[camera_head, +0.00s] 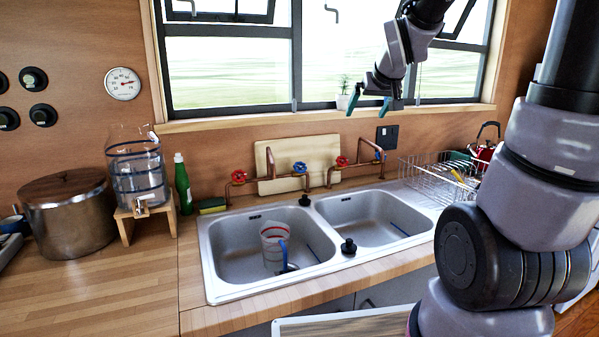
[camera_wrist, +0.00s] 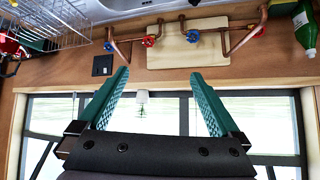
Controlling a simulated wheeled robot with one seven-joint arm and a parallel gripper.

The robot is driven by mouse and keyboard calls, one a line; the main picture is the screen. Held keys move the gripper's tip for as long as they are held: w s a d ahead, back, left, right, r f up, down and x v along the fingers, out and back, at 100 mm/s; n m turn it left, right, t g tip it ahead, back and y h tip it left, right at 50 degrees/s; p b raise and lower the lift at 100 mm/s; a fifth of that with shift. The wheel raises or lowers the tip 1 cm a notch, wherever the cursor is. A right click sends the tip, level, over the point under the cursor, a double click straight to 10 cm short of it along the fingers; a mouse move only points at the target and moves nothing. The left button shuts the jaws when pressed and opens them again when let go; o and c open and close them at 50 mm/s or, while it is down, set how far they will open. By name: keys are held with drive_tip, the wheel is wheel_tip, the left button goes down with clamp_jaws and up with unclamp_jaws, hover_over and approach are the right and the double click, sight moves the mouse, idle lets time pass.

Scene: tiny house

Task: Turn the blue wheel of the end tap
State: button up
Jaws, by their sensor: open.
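Copper taps with small wheels stand along the wall behind the sink. A blue wheel (camera_head: 300,167) is at the middle, with a red wheel (camera_head: 238,176) to its left and another red wheel (camera_head: 342,161) to its right. The wrist view is upside down. My gripper (camera_head: 370,103) has green fingers and is open and empty. It hangs in front of the window, above and apart from the taps. Its spread fingers also show in the wrist view (camera_wrist: 160,78).
A double sink (camera_head: 265,217) holds a clear jug (camera_head: 273,245). A wooden board (camera_head: 322,152) leans behind the taps. A dish rack (camera_head: 437,175) stands to the right, a green bottle (camera_head: 182,184) to the left. A small plant (camera_head: 343,98) is on the windowsill near my gripper.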

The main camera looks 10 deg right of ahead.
drive_tip(key=w+f+n+t, duration=0.15)
drive_tip(key=w+f, duration=0.25)
drive_tip(key=w, duration=0.4)
drive_tip(key=n+t+y, duration=0.3)
drive_tip(key=n+y, duration=0.1)
approach(301, 167)
drive_tip(key=s+d+r, duration=0.1)
drive_tip(key=d+r, duration=0.4)
drive_tip(key=a+f+t+y, duration=0.3)
drive_tip(key=a+f, duration=0.1)
drive_tip(key=f, duration=0.4)
drive_tip(key=shift+n+g, duration=0.25)
drive_tip(key=shift+n, duration=0.2)
drive_tip(key=x, duration=1.1)
drive_tip(key=shift+w+d, duration=0.1)
drive_tip(key=shift+d, duration=0.15)
drive_tip(key=shift+c, duration=0.3)
drive_tip(key=c, duration=1.3)
